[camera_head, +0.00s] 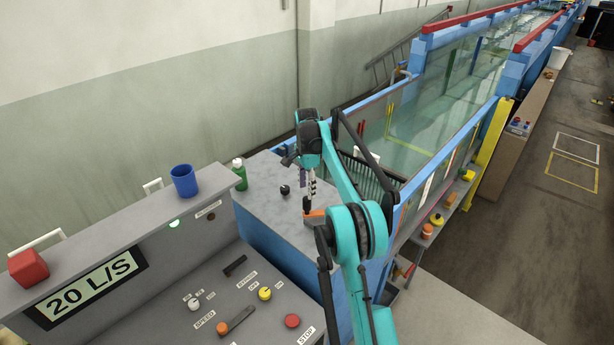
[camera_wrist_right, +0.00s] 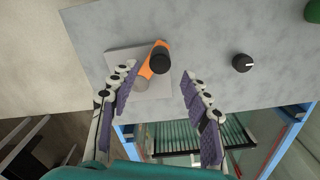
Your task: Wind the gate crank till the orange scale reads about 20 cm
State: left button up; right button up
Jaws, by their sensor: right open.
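The gate crank (camera_head: 315,213) is an orange arm with an upright black handle, on the grey top of the flume's near end. In the wrist view the crank (camera_wrist_right: 151,66) sits on a pale square plate (camera_wrist_right: 122,58). My right gripper (camera_head: 308,188) is above the crank, pointing down. In the wrist view the right gripper (camera_wrist_right: 158,75) is open, with its purple-padded fingers on either side of the crank handle (camera_wrist_right: 160,61); I cannot tell whether they touch it. I cannot make out the orange scale. My left gripper is not in view.
A black knob (camera_head: 285,189) and a green bottle (camera_head: 239,174) are on or near the grey top. The console carries a blue mug (camera_head: 184,181), a red block (camera_head: 28,268) and a "20 L/S" display (camera_head: 86,287). The glass flume (camera_head: 430,110) runs away behind my arm.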

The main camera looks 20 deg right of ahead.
notch_tip(320, 180, up, 6)
jog(key=shift+r, duration=0.15)
dwell(0.6)
jog(key=s+a+f+n+t+b, duration=0.2)
jog(key=s+a+n+b, duration=0.35)
jog(key=s, duration=0.35)
jog(key=s+a+f+n+t+b, duration=0.15)
jog(key=s+a+n+b, duration=0.25)
jog(key=s+a+b, duration=0.4)
jog(key=s+a+f+n+t+b, duration=0.1)
jog(key=s+f+n+t+b, duration=0.1)
jog(key=s+f, duration=0.8)
jog(key=s+a+f+n+t+b, duration=0.1)
jog(key=s+f+n+b, duration=0.4)
jog(key=s+f, duration=0.5)
jog(key=shift+s+a+f+n+t, duration=0.4)
jog(key=shift+a+n, duration=0.15)
jog(key=shift+a, duration=0.25)
dwell(1.6)
